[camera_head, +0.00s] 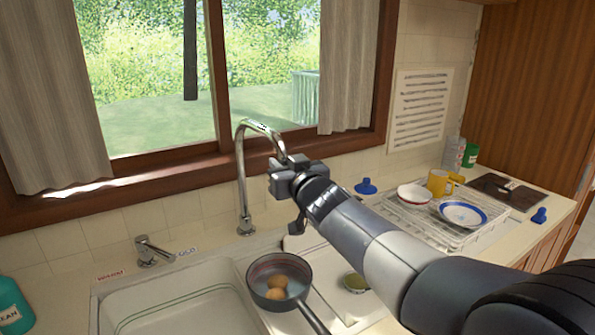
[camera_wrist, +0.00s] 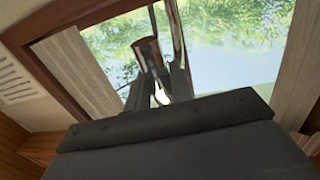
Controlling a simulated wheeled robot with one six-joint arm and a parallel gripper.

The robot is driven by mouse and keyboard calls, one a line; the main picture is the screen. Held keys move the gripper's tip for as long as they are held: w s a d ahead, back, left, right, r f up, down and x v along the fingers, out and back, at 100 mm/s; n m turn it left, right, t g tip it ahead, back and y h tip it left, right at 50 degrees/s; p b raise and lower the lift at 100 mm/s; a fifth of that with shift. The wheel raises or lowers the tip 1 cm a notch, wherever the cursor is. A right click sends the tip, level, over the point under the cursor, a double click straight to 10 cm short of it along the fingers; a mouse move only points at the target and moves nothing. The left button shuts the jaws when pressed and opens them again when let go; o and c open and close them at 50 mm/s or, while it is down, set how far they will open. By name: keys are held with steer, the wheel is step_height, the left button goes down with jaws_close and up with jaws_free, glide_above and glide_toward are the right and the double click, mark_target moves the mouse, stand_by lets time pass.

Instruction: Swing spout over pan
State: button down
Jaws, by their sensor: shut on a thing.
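The chrome spout (camera_head: 240,165) stands behind the sink as a tall arch, and its free end points right and down. My gripper (camera_head: 284,165) is shut on the spout near its free end. In the wrist view the fingers (camera_wrist: 165,92) close around the shiny spout (camera_wrist: 147,50). The pan (camera_head: 252,283) sits at the sink's right side with round brown items (camera_head: 277,285) in it. The spout's end is above and slightly right of the pan. The exact tip is partly hidden by my gripper.
A tap lever (camera_head: 153,250) stands left of the spout. The sink basin (camera_head: 180,310) lies left of the pan. A dish rack (camera_head: 440,215) with a bowl, a plate and a yellow mug (camera_head: 439,183) stands right, beyond my arm. A green bottle (camera_head: 12,305) is at far left.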

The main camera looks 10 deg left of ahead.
steer(key=shift+s+a+b, duration=0.35)
steer(key=shift+s+a, duration=0.2)
steer(key=shift+a, duration=0.05)
steer(key=c, duration=1.3)
jaws_free()
